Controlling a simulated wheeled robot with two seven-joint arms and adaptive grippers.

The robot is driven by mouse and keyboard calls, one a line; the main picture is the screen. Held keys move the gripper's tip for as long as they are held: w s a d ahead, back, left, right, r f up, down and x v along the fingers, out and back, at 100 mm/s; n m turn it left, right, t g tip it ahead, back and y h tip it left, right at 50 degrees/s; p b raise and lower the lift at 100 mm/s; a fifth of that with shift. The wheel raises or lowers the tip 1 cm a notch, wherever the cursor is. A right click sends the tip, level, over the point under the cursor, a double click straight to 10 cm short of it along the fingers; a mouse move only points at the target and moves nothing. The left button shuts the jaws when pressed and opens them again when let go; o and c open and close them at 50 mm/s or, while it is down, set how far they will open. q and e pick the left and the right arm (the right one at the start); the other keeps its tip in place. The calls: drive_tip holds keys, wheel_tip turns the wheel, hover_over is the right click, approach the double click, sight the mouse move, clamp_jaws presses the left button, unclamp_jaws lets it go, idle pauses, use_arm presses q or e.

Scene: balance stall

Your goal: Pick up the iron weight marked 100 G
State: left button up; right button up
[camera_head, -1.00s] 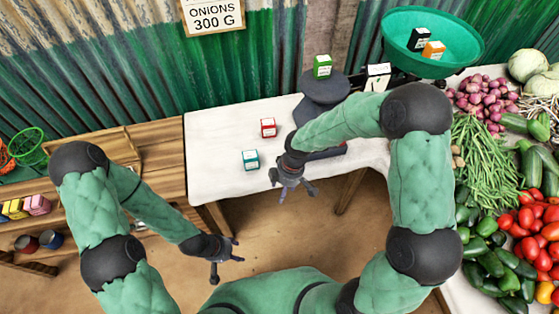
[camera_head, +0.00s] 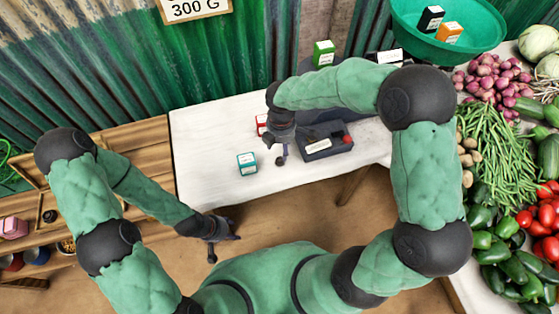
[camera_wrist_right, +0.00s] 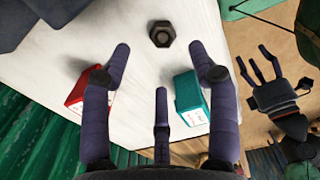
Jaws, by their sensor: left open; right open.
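In the right wrist view a small dark hexagonal iron weight (camera_wrist_right: 161,34) sits on the white table, just beyond my right gripper's fingertips. I cannot read a marking on it. In the head view I cannot make it out clearly beside the gripper. My right gripper (camera_head: 282,142) is open and empty above the table; its spread fingers (camera_wrist_right: 160,65) also show in the wrist view. A red box (camera_wrist_right: 80,92) and a teal box (camera_wrist_right: 190,98) lie on either side of the fingers. My left gripper (camera_head: 218,238) is open and empty, low over the floor in front of the table.
The teal box (camera_head: 247,163) and red box (camera_head: 261,124) stand on the white table (camera_head: 205,150). A dark scale (camera_head: 322,146) with a red button is right of my gripper. A green box (camera_head: 323,52) and green basin (camera_head: 405,35) are behind. Vegetables (camera_head: 490,160) fill the right.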

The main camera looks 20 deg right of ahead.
sight(280, 160)
wheel_tip(280, 160, down, 2)
drive_tip(key=shift+f, duration=0.1)
wheel_tip(280, 160, down, 4)
drive_tip(key=b, duration=0.3)
drive_tip(key=shift+s+a, duration=0.15)
drive_tip(key=shift+f, duration=0.55)
drive_tip(key=shift+r, duration=0.1)
clamp_jaws()
